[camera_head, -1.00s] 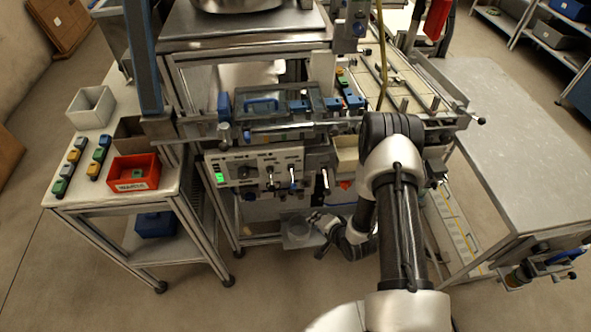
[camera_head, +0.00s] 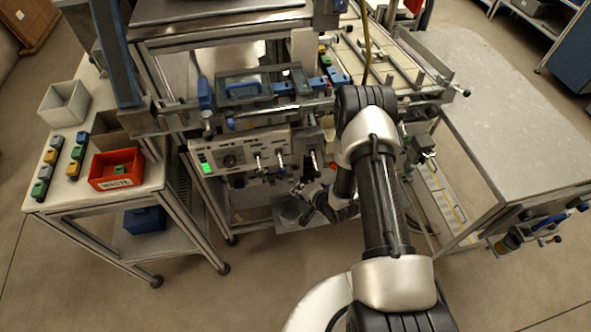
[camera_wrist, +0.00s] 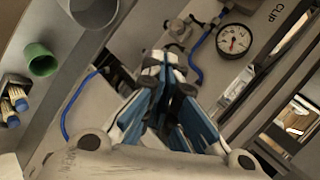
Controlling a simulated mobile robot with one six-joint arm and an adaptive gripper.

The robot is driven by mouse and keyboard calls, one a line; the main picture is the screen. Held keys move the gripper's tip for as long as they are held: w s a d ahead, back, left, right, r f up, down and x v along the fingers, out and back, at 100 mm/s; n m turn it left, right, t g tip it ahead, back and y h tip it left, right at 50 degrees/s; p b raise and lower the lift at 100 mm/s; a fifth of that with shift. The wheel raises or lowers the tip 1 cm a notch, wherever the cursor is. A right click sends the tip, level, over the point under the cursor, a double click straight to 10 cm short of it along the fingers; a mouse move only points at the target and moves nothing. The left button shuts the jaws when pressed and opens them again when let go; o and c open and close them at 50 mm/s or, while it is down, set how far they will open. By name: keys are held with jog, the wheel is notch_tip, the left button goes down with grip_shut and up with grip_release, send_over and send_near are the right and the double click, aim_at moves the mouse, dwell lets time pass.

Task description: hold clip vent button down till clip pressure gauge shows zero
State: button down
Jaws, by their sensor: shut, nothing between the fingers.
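The clip pressure gauge (camera_wrist: 235,39) is a round white dial beside the "CLIP" lettering in the wrist view. Its needle is too small to read. My gripper (camera_wrist: 163,58) is shut and empty, its fingertips left of and below the gauge in the picture. A small grey fitting (camera_wrist: 178,29) lies just beyond the fingertips; I cannot tell whether it is the vent button or whether they touch. In the head view my gripper (camera_head: 303,190) is low, below the control panel (camera_head: 240,152), and its fingertips are hard to make out.
Blue hoses (camera_wrist: 196,58) run close beside the gripper. A green cup-like part (camera_wrist: 42,62) is at the left of the wrist view. In the head view, a red bin (camera_head: 116,170) stands on the left table, and a bare grey table (camera_head: 500,110) stands at right.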

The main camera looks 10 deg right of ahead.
jog(key=shift+w+b, duration=0.65)
jog(key=shift+w, duration=1.65)
jog(key=shift+w, duration=0.45)
jog(key=shift+w+b, duration=0.4)
jog(key=shift+b, duration=0.05)
dwell(1.9)
jog(key=shift+s, duration=0.1)
dwell(0.9)
jog(key=shift+s, duration=0.75)
jog(key=s+p, duration=0.1)
jog(key=s, duration=0.4)
